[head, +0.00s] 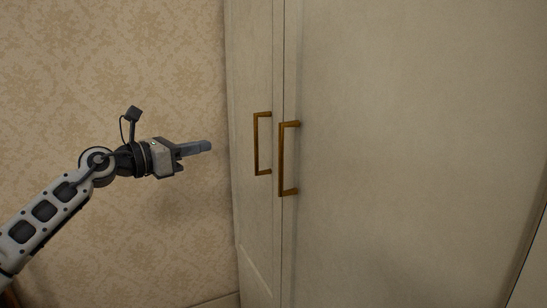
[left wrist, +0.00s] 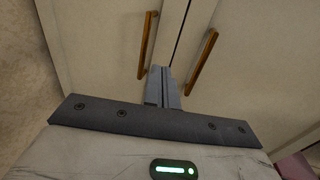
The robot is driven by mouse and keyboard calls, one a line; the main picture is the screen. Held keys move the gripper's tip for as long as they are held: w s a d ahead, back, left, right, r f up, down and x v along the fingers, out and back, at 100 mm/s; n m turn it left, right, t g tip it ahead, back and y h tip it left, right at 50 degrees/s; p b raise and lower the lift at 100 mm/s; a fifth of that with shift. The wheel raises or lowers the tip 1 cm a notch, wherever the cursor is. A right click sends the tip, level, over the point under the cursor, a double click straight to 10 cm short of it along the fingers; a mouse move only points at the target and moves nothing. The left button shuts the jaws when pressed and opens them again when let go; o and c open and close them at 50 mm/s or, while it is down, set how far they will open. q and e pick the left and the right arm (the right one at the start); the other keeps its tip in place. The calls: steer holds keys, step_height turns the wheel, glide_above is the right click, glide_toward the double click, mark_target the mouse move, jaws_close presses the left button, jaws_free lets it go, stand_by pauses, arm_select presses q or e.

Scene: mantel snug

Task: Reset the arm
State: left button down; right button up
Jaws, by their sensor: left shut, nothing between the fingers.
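My left arm comes in from the left in the head view. Its gripper (head: 205,147) points right toward the cabinet and is shut with nothing between its fingers. The fingertips stop short of the brass handles in the head view, with a gap to the left one. The shut fingers also show in the left wrist view (left wrist: 161,76), with the two handles beyond them on either side. My right gripper is not in view.
A pale two-door cabinet (head: 400,150) fills the right side, its doors looking closed. It has a left brass handle (head: 256,145) and a right brass handle (head: 282,160). Patterned wallpaper (head: 110,60) covers the wall at left. The space around my left gripper looks free.

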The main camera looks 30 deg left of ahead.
arm_select(q)
steer(key=shift+f, duration=0.1)
steer(key=s+d+f+n+y, duration=0.1)
steer(key=s+d+f+n, duration=0.1)
steer(key=d+f+n, duration=0.4)
steer(key=s+d+f+n+y+p, duration=0.1)
steer(key=s+d+f+n, duration=0.15)
steer(key=f+n, duration=0.75)
steer(key=s+d+f+n+y, duration=0.1)
steer(key=d+f+n, duration=0.45)
steer(key=f, duration=0.35)
steer(key=s+d+f+n+g, duration=0.3)
steer(key=s+d+f+n, duration=0.3)
steer(key=s+d+n, duration=0.1)
steer(key=s+d+f+n+g+p, duration=0.1)
steer(key=s+d+f+n+g, duration=0.2)
steer(key=s+d+f+n, duration=0.4)
steer(key=d+n, duration=0.2)
steer(key=d, duration=0.2)
steer(key=shift+s+d+f+g+h, duration=0.2)
steer(key=shift+d+f+g+h, duration=0.1)
steer(key=shift+d+h, duration=0.1)
